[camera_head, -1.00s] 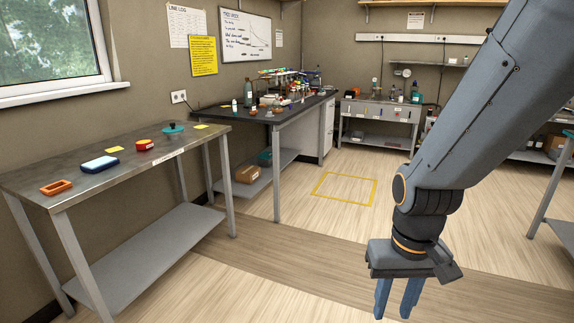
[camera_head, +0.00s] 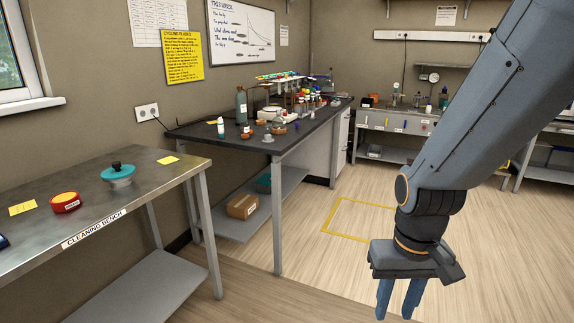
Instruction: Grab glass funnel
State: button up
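I cannot pick out a glass funnel for certain. Several small bottles, jars and other items stand on the dark-topped bench (camera_head: 205,134), too small to tell apart fully. A small pale item (camera_head: 268,138) sits near that bench's front edge; I cannot tell what it is. My gripper (camera_head: 398,300) hangs pointing down over the floor, right of the dark bench and well apart from it. Its two blue fingers are spaced apart with nothing visible between them. The fingertips are near the bottom of the picture.
A cardboard box (camera_head: 242,206) lies on the dark bench's lower shelf. A further bench (camera_head: 398,121) stands at the back. Floor inside the yellow outline is clear.

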aim_at(267, 127)
jog(key=u, duration=0.1)
jog(key=i, duration=3.25)
jog(key=u, duration=0.15)
